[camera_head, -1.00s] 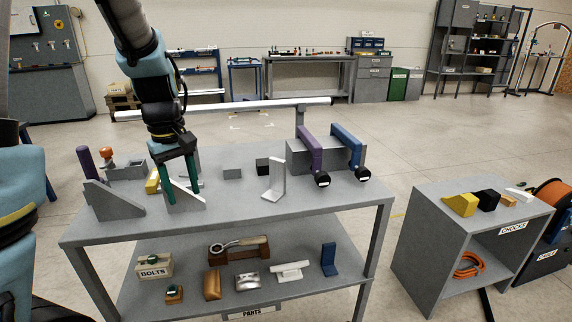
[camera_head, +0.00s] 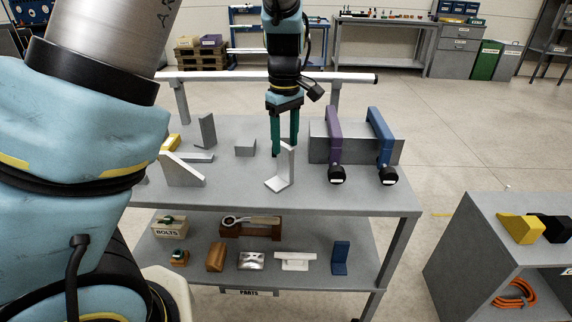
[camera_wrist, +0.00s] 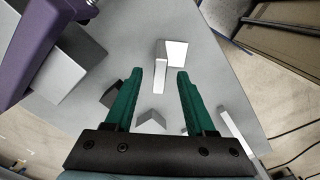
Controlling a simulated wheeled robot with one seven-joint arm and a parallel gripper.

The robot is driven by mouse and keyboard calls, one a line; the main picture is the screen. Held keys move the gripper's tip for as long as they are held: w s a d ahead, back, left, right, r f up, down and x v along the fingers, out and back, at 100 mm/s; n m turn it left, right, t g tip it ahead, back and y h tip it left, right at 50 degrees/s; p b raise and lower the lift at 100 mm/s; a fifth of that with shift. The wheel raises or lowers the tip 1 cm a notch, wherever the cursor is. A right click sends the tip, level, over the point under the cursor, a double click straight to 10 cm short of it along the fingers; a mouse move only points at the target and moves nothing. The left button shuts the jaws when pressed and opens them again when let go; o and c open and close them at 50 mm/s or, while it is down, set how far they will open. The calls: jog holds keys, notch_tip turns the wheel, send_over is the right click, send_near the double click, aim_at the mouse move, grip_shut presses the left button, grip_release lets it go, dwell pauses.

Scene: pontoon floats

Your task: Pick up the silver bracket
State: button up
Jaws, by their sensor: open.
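The silver bracket (camera_head: 286,170) is a pale L-shaped piece on the table top, with one plate flat and one plate standing up. My gripper (camera_head: 285,150) points down at the bracket's upright plate, with its green fingers apart and nothing held. In the wrist view, the bracket (camera_wrist: 174,53) shows bright beyond the fingertips, with its narrow part in line with the gap of my gripper (camera_wrist: 171,72). In the head view the fingers overlap the top of the plate, so I cannot tell how close they are in depth.
A purple clamp (camera_head: 334,140) and a blue clamp (camera_head: 380,140) rest on a grey block (camera_head: 356,149) to the right. A small grey block (camera_head: 245,147), a grey wedge (camera_head: 182,170) and another grey L-shaped piece (camera_head: 206,131) stand to the left. The front table top is clear.

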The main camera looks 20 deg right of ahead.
aim_at(285, 165)
jog(key=shift+f+p, duration=0.85)
jog(key=shift+f, duration=3.1)
grip_shut()
